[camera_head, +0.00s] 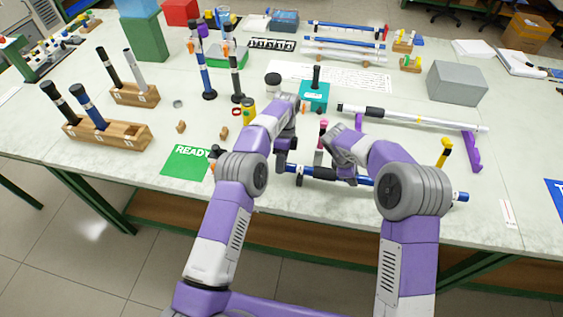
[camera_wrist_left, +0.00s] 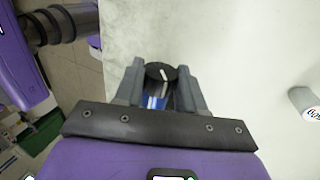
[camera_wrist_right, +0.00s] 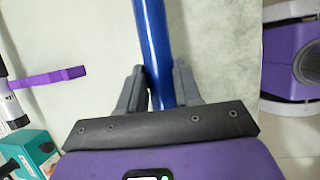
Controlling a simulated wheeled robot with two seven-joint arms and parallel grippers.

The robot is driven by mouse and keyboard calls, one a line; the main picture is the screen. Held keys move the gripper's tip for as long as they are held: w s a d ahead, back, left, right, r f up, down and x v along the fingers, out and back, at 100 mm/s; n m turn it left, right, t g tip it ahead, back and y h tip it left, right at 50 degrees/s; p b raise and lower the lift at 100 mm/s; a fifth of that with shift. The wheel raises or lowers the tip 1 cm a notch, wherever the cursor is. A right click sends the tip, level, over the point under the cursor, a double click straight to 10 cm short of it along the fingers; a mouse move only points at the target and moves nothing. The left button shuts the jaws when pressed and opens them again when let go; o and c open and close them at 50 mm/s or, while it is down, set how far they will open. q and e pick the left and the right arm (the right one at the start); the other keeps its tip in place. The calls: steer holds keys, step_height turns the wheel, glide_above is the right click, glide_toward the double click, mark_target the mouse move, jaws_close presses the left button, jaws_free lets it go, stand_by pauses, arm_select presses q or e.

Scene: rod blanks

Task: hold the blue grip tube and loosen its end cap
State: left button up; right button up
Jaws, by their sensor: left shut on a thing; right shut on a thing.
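The blue grip tube (camera_head: 366,181) lies level along the front of the table, with a dark section in its middle. It also runs up between the right fingers in the right wrist view (camera_wrist_right: 152,35). My right gripper (camera_head: 345,178) is shut on the blue tube. My left gripper (camera_head: 284,166) is at the tube's left end, shut on the black end cap. In the left wrist view the round black end cap (camera_wrist_left: 161,72), with a white mark, sits between the fingers. Some blue shows just below it. The arms hide parts of the tube.
A green READY mat (camera_head: 184,162) lies to the left, near wooden racks of upright rods (camera_head: 108,136). A teal block (camera_head: 314,95) stands behind my grippers. A long white and black rod (camera_head: 412,117) rests on purple supports (camera_head: 473,152) behind the tube. A grey box (camera_head: 457,83) stands at right.

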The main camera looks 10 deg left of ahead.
stand_by(0.6)
arm_select(q)
steer(key=o, duration=1.1)
steer(key=shift+s+r+t, duration=0.1)
steer(key=shift+s+t, duration=0.05)
steer(key=shift+t, duration=0.65)
